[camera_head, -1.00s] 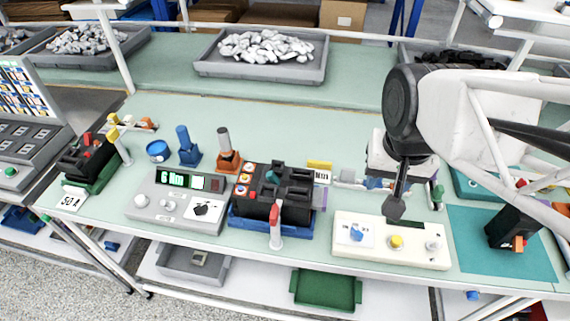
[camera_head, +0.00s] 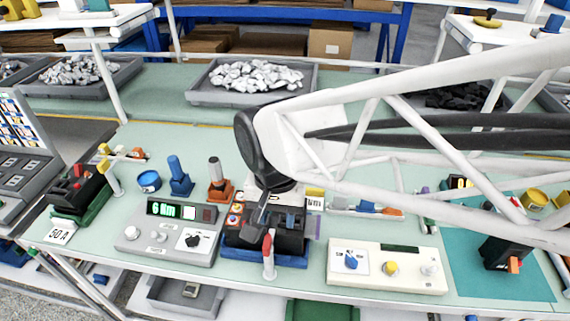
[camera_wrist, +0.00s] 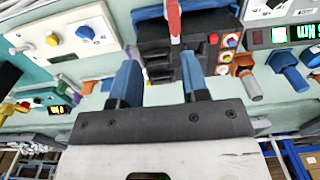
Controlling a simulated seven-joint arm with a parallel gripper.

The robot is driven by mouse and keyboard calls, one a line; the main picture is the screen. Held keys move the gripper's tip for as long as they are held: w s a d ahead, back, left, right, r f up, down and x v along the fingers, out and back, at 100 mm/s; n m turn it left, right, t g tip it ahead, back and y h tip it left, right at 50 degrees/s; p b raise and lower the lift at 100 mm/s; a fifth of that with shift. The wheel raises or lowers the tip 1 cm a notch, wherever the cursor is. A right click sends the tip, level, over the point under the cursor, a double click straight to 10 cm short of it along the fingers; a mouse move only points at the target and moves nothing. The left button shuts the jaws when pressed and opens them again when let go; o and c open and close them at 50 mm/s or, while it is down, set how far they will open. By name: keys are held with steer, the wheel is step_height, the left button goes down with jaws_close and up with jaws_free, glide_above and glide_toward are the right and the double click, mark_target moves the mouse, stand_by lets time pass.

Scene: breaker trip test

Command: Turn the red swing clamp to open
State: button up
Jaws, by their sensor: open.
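The red swing clamp (camera_head: 268,243) has a red handle on a white post. It stands at the front edge of the black breaker block (camera_head: 290,238), which sits in a blue base (camera_head: 292,258). In the wrist view the clamp (camera_wrist: 174,18) is at the top centre, beyond my fingertips, its red handle pointing along the picture's upright. My gripper (camera_wrist: 160,72) is open, with two blue fingers apart and nothing between them. In the head view my gripper (camera_head: 260,220) is over the breaker block, just behind the clamp; its fingers are partly hard to make out.
A grey tester (camera_head: 172,228) with a green display stands left of the breaker. A cream panel (camera_head: 385,285) with knobs stands to the right. Blue (camera_head: 180,178) and orange-based (camera_head: 219,182) tools stand behind. Another clamp (camera_head: 112,172) stands by the left device.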

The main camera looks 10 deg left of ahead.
mark_target(267, 241)
steer(key=shift+s+a+f, duration=0.15)
steer(key=shift+s+a, duration=0.05)
steer(key=shift+a, duration=0.3)
steer(key=shift+s+a+f, duration=0.15)
steer(key=shift+a, duration=0.35)
steer(key=shift+f, duration=3.9)
jaws_close()
